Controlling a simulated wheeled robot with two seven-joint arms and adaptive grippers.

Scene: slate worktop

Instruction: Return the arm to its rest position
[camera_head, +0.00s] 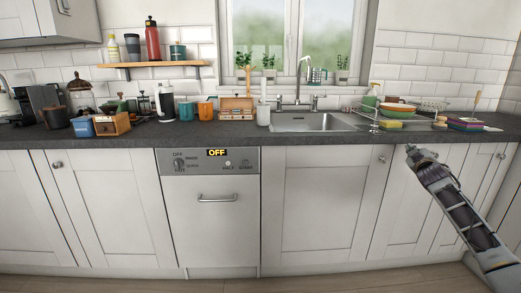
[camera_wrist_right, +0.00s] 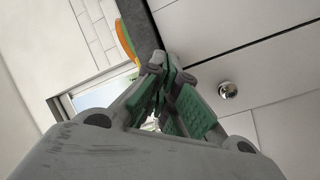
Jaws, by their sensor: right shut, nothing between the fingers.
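My right gripper (camera_head: 411,150) is raised in front of the cabinet doors, below the worktop's front edge at the right of the head view. In the right wrist view its fingers (camera_wrist_right: 163,65) with green pads are closed together, and nothing is between them. My right arm comes in from the lower right corner of the head view. My left gripper and left arm are not in the head view.
The slate worktop (camera_head: 230,133) runs across the back, with a sink (camera_head: 315,122), a dish rack with bowls (camera_head: 397,111), orange mugs (camera_head: 205,110) and a wooden box (camera_head: 110,124). The dishwasher (camera_head: 212,225) reads OFF. The floor in front is clear.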

